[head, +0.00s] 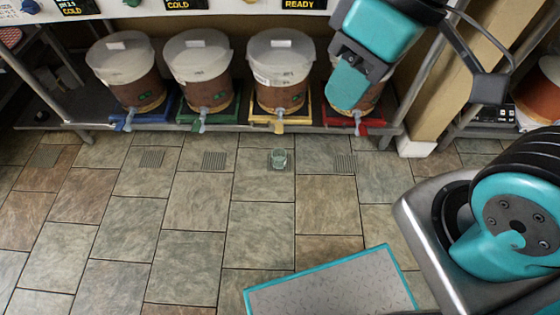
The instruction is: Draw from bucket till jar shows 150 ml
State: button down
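Several white-lidded buckets of brown liquid stand in a row on a low shelf, each with a front tap. The bucket over the yellow tray (280,90) has its tap (279,112) pointing down towards the floor.
Other buckets stand over blue (140,121) and green (205,118) trays; the rightmost has a red tray (350,122). Signs above read COLD (186,4) and READY (302,4). A beige post (425,110) stands right of the shelf. The tiled floor (180,240) is clear.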

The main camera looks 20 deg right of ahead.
jog(key=shift+f+b, duration=2.1)
jog(key=shift+f, duration=0.1)
jog(key=shift+f, duration=0.15)
notch_tip(320, 180, up, 5)
jog(key=p, duration=0.4)
jog(key=shift+f, duration=0.2)
notch_tip(320, 180, up, 4)
jog(key=p, duration=0.4)
notch_tip(320, 180, up, 15)
jog(key=p, duration=1.5)
jog(key=shift+r+p, duration=0.2)
jog(key=shift+p, duration=0.2)
